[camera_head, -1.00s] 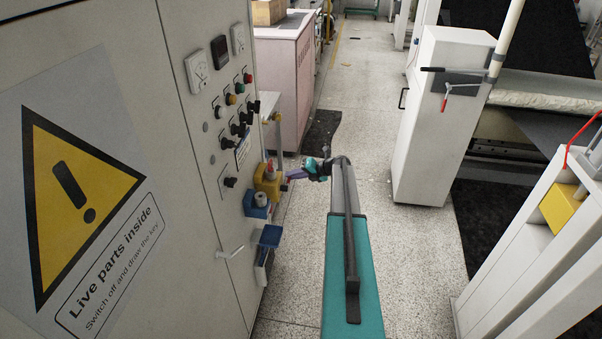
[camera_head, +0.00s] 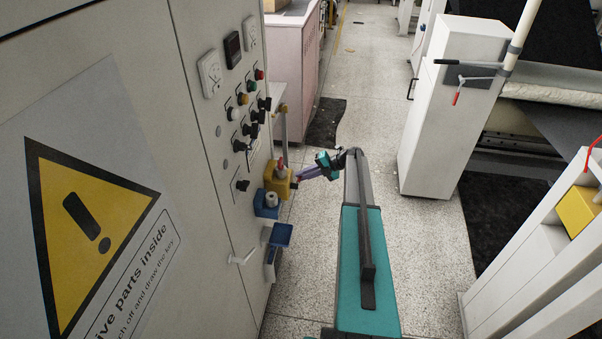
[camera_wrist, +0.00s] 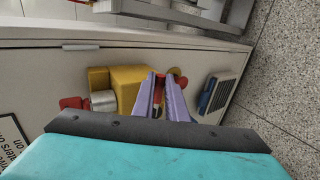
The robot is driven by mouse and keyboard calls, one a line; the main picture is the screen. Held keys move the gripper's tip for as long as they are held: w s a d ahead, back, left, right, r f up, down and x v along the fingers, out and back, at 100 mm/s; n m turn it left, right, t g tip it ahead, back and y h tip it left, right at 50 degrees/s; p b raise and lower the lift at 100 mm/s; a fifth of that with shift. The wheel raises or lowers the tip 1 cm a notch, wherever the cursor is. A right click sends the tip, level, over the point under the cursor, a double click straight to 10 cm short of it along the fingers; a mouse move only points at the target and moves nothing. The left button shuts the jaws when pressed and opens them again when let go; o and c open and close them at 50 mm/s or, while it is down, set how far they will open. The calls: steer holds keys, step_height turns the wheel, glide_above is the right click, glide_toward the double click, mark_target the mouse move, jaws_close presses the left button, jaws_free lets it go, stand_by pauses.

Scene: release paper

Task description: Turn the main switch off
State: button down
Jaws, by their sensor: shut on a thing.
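The yellow switch box (camera_head: 276,183) is mounted on the side of the grey cabinet, with a red part (camera_head: 281,163) on its top. In the wrist view the yellow box (camera_wrist: 125,82) shows beside a metal cylinder (camera_wrist: 104,101) and the red part at left. My gripper (camera_head: 299,179) is at the right side of the box. In the wrist view its two purple fingers (camera_wrist: 167,92) are shut on a small red part (camera_wrist: 158,92) at the box, which looks like the switch handle. The fingers partly hide it, so its turned position cannot be told.
Right below the box are a blue socket (camera_head: 266,207) and a blue-lidded fitting (camera_head: 281,236). A white hook handle (camera_head: 243,257) sticks out of the cabinet. Knobs and buttons (camera_head: 243,99) are above. A white cabinet (camera_head: 440,130) stands at right. Speckled floor lies between.

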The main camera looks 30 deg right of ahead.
steer(key=shift+s+d+f, duration=0.1)
steer(key=shift+f, duration=0.05)
steer(key=c, duration=2)
jaws_free()
steer(key=shift+c, duration=0.2)
steer(key=b+v, duration=0.4)
steer(key=v, duration=0.9)
steer(key=shift+d+r+b, duration=0.2)
steer(key=shift+b, duration=0.15)
steer(key=shift+s, duration=0.15)
